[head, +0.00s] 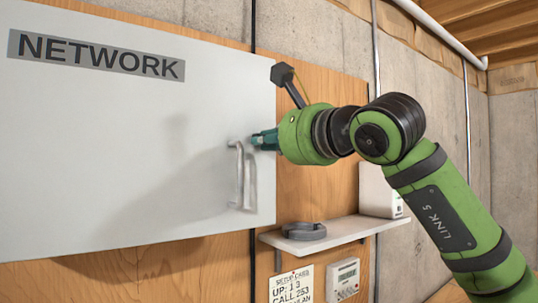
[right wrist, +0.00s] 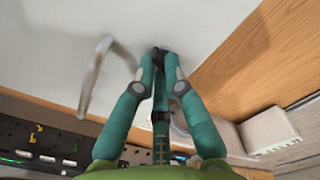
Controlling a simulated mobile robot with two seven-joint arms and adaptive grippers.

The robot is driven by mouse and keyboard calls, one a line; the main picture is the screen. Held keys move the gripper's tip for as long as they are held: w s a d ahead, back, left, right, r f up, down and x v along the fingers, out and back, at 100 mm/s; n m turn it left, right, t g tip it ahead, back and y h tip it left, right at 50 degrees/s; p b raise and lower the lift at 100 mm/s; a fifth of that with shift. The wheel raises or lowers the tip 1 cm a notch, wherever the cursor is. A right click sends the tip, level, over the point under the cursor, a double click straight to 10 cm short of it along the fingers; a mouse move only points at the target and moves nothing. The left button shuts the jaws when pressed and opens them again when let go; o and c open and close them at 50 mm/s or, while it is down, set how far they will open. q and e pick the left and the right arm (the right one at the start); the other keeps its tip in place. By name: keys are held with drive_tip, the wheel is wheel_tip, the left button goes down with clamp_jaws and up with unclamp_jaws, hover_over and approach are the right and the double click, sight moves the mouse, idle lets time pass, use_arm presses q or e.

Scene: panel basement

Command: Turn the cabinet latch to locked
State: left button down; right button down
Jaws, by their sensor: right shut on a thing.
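The cabinet door (head: 130,130) is a pale grey panel marked NETWORK, and it fills the left of the head view. My right gripper (head: 256,140) is at the door's right edge, just above the door handle. In the right wrist view its teal fingers (right wrist: 160,56) come together on a small dark piece at the door face, the cabinet latch (right wrist: 160,48). The fingers hide most of the latch, so its angle cannot be read. My left gripper is not in view.
A silver door handle (head: 239,178) stands out just below the gripper; it also shows in the right wrist view (right wrist: 94,76). A shelf (head: 335,231) below right bears a grey coil (head: 304,231) and a white box (head: 378,190). A wooden backboard (head: 320,190) lies right of the door.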

drive_tip(key=shift+a+r+m+b, duration=0.1)
drive_tip(key=shift+m+b, duration=1.5)
drive_tip(key=shift+m, duration=1.55)
drive_tip(key=shift+r+m+b, duration=0.1)
drive_tip(key=shift+m+b, duration=1.45)
drive_tip(key=shift+m, duration=1.6)
drive_tip(key=c, duration=1.3)
unclamp_jaws()
drive_tip(key=shift+s, duration=0.1)
drive_tip(key=v, duration=1.2)
